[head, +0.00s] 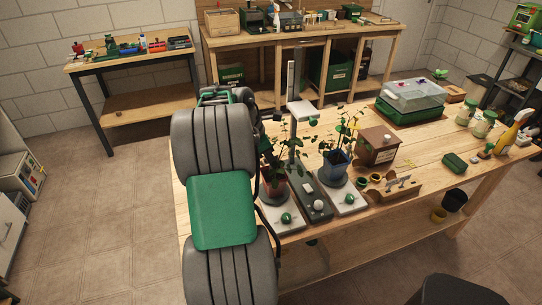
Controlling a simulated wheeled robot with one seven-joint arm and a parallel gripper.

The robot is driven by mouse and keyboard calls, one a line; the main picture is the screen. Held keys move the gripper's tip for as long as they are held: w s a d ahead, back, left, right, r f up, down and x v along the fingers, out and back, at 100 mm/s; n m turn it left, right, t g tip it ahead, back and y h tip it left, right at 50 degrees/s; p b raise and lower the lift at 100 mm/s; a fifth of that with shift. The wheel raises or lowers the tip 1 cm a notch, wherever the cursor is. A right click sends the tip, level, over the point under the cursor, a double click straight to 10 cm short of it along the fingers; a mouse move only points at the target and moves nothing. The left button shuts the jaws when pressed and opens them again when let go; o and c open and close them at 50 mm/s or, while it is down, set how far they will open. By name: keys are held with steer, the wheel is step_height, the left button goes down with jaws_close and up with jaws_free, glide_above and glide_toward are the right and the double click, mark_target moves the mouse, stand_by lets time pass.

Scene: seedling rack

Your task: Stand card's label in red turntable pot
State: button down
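The red pot (276,188) holds a leafy plant and stands on the left turntable unit (290,222), partly hidden by my arm. A blue pot (336,164) with a plant stands on the right turntable unit (349,203). A wooden holder (398,192) with small upright pale pieces, possibly labels, stands to the right of them. Thin yellow pieces (406,165) lie behind it. I cannot make out the card or any writing. My grey and green arm rises on the left; no gripper fingers can be made out, and what they hold is hidden.
A brown box (377,145), a green tray with a clear lid (410,97), jars (484,124) and a yellow spray bottle (510,132) stand on the wooden table (440,163). A tall post (292,95) rises behind the pots. The table's front right is mostly clear.

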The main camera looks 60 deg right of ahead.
steer(key=shift+f, duration=0.35)
steer(key=c, duration=2.2)
jaws_free()
steer(key=c, duration=1.6)
jaws_free()
steer(key=shift+f, duration=0.1)
steer(key=p+v, duration=0.1)
steer(key=v, duration=0.7)
